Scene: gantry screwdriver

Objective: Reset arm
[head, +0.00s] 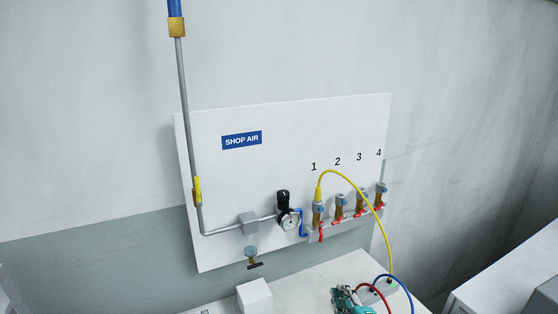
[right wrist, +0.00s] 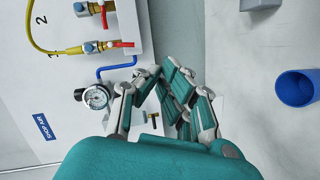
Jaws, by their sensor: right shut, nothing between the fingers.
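My left gripper is in neither view.
Blue (head: 401,283) and red hoses also run there. A white box (head: 254,296) stands on the table. A blue cup (right wrist: 297,88) shows in the wrist view.

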